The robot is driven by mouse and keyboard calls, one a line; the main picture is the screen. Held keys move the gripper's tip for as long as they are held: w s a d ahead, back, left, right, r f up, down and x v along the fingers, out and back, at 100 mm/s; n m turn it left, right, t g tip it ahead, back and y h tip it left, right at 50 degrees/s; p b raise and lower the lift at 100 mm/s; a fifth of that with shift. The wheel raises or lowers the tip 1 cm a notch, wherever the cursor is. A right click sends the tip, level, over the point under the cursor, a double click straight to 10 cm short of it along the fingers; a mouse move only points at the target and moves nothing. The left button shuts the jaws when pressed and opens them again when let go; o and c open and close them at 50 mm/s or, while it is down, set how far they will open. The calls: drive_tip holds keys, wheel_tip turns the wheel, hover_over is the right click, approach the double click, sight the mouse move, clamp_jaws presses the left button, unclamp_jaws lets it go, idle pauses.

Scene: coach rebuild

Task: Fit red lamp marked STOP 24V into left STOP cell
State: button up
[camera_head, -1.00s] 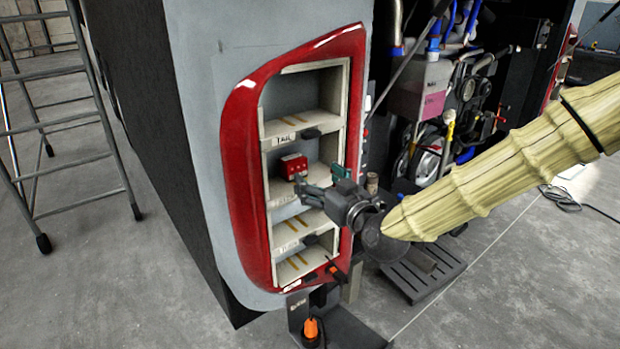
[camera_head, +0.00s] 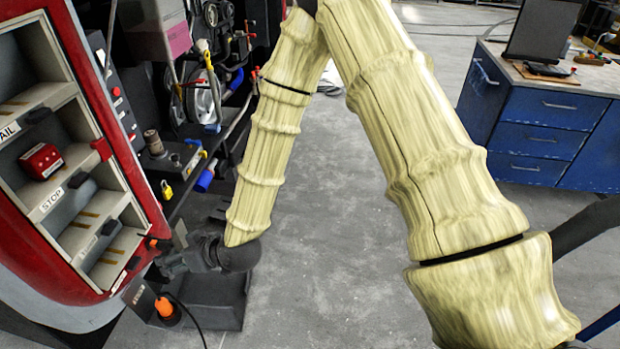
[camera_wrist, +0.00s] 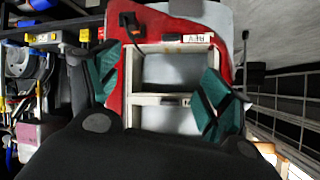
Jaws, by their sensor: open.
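The red lamp (camera_head: 41,161) sits in the second cell from the top of the red-rimmed housing (camera_head: 95,110), above the STOP label (camera_head: 52,200). Its front faces outward; I cannot tell whether it is fully seated. My gripper (camera_head: 160,268) is low, near the bottom of the housing, well below and apart from the lamp. In the wrist view my gripper (camera_wrist: 158,88) shows its teal fingers spread open, with nothing between them but the housing's lower empty cells. The lamp does not show in the wrist view.
A black stand with an orange part (camera_head: 164,307) and a cable is just below my gripper. Engine parts and hoses (camera_head: 205,90) are right of the housing. A blue cabinet (camera_head: 545,130) stands at the right.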

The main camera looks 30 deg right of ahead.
drive_tip(key=s+d+f+m+g+h, duration=0.2)
drive_tip(key=s+d+f, duration=0.5)
drive_tip(key=s+f, duration=0.15)
drive_tip(key=s+d+f+m+g+h, duration=0.1)
drive_tip(key=s+d+f+g+h, duration=0.15)
drive_tip(key=s+d+f, duration=0.6)
drive_tip(key=s+d+f+m+g+h, duration=0.1)
drive_tip(key=s+d+f+g, duration=0.1)
drive_tip(key=s+d, duration=0.3)
drive_tip(key=s+d+f+m+g+h, duration=0.1)
drive_tip(key=s+d+f, duration=0.4)
drive_tip(key=s, duration=0.6)
drive_tip(key=shift+d+f+m+g+h, duration=0.3)
drive_tip(key=shift+d+g+h, duration=0.25)
drive_tip(key=shift+d+g, duration=0.15)
drive_tip(key=shift+f+b, duration=0.9)
